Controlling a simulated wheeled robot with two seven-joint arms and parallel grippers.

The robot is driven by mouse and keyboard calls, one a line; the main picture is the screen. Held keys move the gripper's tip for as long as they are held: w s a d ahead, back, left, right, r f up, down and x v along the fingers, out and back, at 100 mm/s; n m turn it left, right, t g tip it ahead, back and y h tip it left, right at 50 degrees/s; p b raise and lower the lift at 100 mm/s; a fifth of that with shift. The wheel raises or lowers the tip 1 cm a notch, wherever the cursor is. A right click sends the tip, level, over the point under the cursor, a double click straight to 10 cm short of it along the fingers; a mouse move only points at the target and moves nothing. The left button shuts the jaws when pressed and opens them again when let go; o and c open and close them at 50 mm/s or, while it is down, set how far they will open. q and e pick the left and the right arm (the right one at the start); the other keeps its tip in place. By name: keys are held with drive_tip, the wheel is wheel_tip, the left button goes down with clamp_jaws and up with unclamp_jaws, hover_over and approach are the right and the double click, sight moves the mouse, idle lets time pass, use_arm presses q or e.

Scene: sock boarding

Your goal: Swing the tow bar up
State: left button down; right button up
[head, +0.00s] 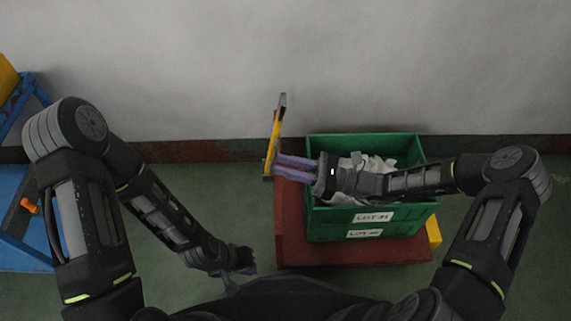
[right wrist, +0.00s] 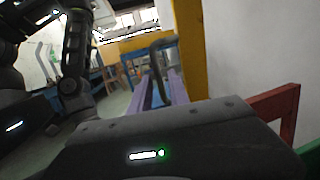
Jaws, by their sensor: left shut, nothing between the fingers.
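The tow bar (head: 273,143) is a yellow bar with a dark grey end, standing up at the left end of a red cart (head: 290,225). A yellow post (right wrist: 190,45) rises close on the right in the right wrist view. My right gripper (head: 278,165) reaches left over the cart, its two purple fingers apart, with their tips by the lower part of the bar. The right wrist view shows a dark curved rod (right wrist: 157,68) between or just beyond the fingers; contact cannot be told. My left gripper (head: 232,275) is shut and empty, low near my body, away from the cart.
Green crates (head: 415,150) labelled LOT stand on the cart, the top one holding pale socks (head: 375,163). A yellow block (head: 433,230) shows at the cart's right. A blue frame (head: 20,230) stands far left. A wall closes off the back; floor left of the cart is clear.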

drive_tip(key=shift+o, duration=0.7)
drive_tip(key=p+v, duration=0.1)
drive_tip(key=v, duration=0.6)
drive_tip(key=shift+d, duration=0.4)
